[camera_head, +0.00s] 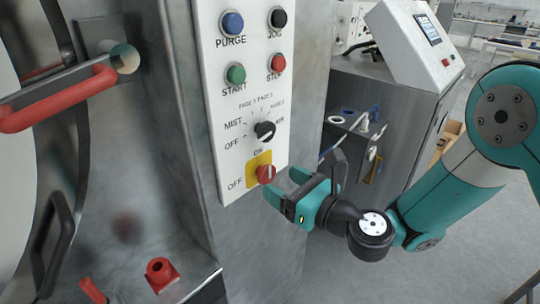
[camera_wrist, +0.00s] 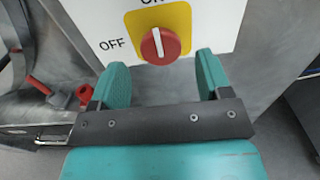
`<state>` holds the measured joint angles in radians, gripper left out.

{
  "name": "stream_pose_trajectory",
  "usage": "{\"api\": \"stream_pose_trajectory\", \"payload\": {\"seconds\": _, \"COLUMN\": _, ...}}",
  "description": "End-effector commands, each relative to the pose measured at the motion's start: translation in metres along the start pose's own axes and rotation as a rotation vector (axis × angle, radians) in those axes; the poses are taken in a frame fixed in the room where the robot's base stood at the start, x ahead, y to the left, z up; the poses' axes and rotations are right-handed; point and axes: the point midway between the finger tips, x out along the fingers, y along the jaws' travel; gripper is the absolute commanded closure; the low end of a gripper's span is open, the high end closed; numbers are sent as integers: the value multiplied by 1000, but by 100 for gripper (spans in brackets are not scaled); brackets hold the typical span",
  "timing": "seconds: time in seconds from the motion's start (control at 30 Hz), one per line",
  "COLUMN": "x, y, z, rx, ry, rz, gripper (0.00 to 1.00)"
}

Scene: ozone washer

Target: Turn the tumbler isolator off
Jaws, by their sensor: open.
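The tumbler isolator is a red rotary knob (camera_head: 266,174) on a yellow plate (camera_head: 252,181) at the bottom of the white control panel, with ON above it and OFF to its left. In the wrist view the knob (camera_wrist: 161,44) has a white pointer mark that stands close to upright, toward ON. My gripper (camera_head: 285,186) is open and empty, just right of and below the knob. In the wrist view its two teal fingers (camera_wrist: 161,80) lie below the knob, one to each side, apart from it.
Above the knob are a black selector (camera_head: 264,129) and green (camera_head: 236,74), red (camera_head: 277,64), blue (camera_head: 232,23) and black (camera_head: 278,18) buttons. A red door handle (camera_head: 60,97) is at left. Red fittings (camera_head: 161,273) lie below. A second machine (camera_head: 392,115) stands behind my arm.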

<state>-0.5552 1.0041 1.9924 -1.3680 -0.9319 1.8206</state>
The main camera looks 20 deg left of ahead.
Motion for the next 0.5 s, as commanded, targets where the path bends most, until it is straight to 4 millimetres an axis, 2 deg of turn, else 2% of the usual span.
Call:
{"api": "stream_pose_trajectory", "payload": {"seconds": 0.03, "x": 11, "y": 1, "z": 6, "rx": -5, "ry": -4, "rz": 4, "gripper": 29}}
{"api": "stream_pose_trajectory", "payload": {"seconds": 0.2, "x": 35, "y": 1, "z": 4, "rx": -3, "ry": -3, "rz": 3, "gripper": 29}}
{"api": "stream_pose_trajectory", "payload": {"seconds": 0.5, "x": 46, "y": 0, "z": 0, "rx": -1, "ry": -3, "rz": -1, "gripper": 29}}
